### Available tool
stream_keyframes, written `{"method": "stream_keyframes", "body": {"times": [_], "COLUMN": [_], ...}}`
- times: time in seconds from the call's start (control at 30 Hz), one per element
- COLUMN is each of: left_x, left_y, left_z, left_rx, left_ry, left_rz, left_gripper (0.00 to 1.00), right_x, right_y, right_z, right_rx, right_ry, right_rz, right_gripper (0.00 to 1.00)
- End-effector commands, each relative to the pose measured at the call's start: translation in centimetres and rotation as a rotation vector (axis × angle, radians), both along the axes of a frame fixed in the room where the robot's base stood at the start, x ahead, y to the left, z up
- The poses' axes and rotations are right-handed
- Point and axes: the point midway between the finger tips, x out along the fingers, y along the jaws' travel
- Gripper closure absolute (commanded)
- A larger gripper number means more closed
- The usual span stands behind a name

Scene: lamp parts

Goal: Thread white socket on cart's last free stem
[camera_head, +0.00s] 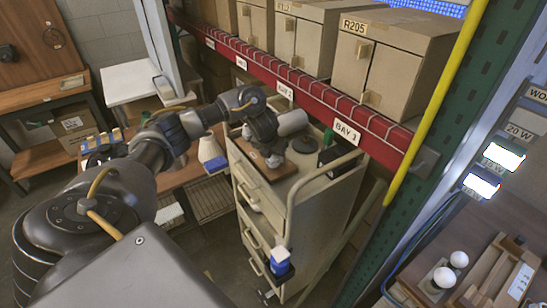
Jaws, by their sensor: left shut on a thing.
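The cream cart (262,205) stands in the middle, with a brown wooden board (250,167) on its top. My left arm reaches in from the left, and my left gripper (272,156) points down over this board. It is shut on a small whitish piece (274,161), which looks like the white socket. The gripper and wrist hide most of it. I cannot make out the stems or tell whether the piece touches one. A white cylinder (292,122) shows beside my wrist. My right gripper is out of view.
A grey round part (305,145) and a black box (341,156) sit on the cart top. A red-edged shelf (285,75) with cartons runs close behind. A blue and white bottle (280,260) hangs at the cart's front. Two white globes (459,259) stand on the right bench.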

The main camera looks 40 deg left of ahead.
Motion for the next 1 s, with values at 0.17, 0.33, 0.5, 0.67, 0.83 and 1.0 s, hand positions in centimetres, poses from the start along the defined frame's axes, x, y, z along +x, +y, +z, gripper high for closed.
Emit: {"method": "stream_keyframes", "body": {"times": [0.17,0.33,0.5,0.67,0.83,1.0], "left_x": [0.0,0.0,0.0,0.0,0.0,0.0], "left_y": [0.0,0.0,0.0,0.0,0.1,0.0], "left_z": [-0.2,-0.3,-0.2,-0.3,-0.3,-0.3], "left_rx": [0.000,0.000,0.000,0.000,0.001,0.001], "left_ry": [-0.002,-0.001,-0.002,-0.002,-0.001,-0.001], "left_rz": [-0.062,-0.121,-0.184,-0.246,-0.315,-0.388], "left_gripper": [0.76,0.76,0.76,0.76,0.76,0.76], "right_x": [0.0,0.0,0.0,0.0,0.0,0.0], "right_y": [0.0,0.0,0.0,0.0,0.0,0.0], "right_z": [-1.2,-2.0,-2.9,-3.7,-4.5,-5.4], "right_rx": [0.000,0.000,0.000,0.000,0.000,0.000], "right_ry": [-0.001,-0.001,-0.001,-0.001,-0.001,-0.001], "right_rz": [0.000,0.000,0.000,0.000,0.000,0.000], "right_gripper": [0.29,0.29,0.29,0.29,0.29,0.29]}}
